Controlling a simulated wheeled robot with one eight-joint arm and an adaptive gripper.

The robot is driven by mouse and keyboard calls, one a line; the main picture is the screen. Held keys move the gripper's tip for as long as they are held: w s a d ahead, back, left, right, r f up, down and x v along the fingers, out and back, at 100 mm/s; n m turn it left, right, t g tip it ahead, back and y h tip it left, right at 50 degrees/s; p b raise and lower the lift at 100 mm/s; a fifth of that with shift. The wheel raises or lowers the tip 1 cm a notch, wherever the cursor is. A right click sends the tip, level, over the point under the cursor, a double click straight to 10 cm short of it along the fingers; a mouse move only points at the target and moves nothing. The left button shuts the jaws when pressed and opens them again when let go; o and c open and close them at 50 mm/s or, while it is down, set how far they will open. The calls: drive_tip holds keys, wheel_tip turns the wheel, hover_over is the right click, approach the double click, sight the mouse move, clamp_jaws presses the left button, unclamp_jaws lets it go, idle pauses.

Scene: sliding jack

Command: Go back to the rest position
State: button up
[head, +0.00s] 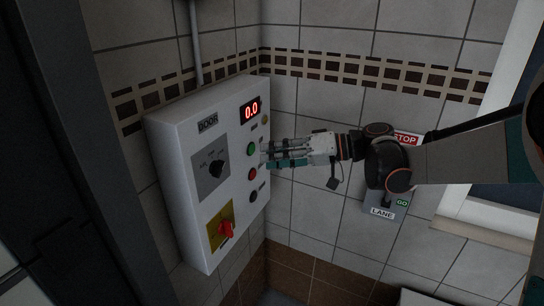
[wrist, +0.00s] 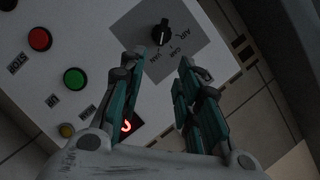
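My gripper (head: 268,155) reaches in from the right in the head view, its fingertips close to the front of a white control box (head: 172,150) marked DOOR. The wrist view shows my gripper (wrist: 165,75) with its two teal fingers apart and nothing between them. Beyond the fingertips, the box front shows a black selector knob (wrist: 160,34) on a grey plate. A green button (wrist: 75,79) and a red button (wrist: 39,39) lie to the left of the fingers. Whether the fingertips touch the box cannot be told.
A red rotary switch (head: 226,231) on a yellow plate sits low on the box. A red display (head: 252,108) reads 0.0. A grey LANE box (head: 382,213) with STOP and GO labels is on the tiled wall behind my arm. A window sill (head: 485,235) is at right.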

drive_tip(key=shift+f, duration=0.1)
drive_tip(key=s+d+f+m+t+h+b, duration=0.5)
drive_tip(key=s+d+f+h+b, duration=1)
drive_tip(key=s+d+f, duration=0.9)
drive_tip(key=shift+s+d+f+m+t+b, duration=0.2)
drive_tip(key=shift+s+f+m+t+b, duration=0.15)
drive_tip(key=shift+m+b, duration=0.4)
drive_tip(key=shift+w, duration=0.1)
idle(0.3)
